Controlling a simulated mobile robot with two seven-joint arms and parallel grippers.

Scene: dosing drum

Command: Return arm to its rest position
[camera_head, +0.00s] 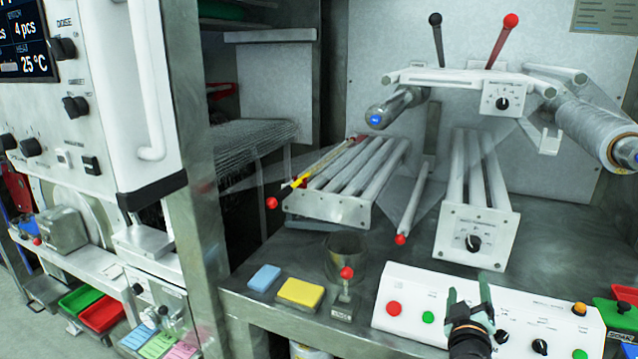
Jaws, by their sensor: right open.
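My right gripper (468,302) is at the lower right of the head view, in front of and above the white control panel (408,285). Its two greenish fingers point up and away and stand apart, with nothing visible between them. It hides part of the panel's middle. My left gripper is not in view.
Blue (264,278) and yellow (301,292) pads lie near the bench's front edge, beside a small red-knobbed lever (345,285). Roller frames (335,205) stand behind, with a film roll (597,125) at right. A dosing cabinet (95,100) stands at left.

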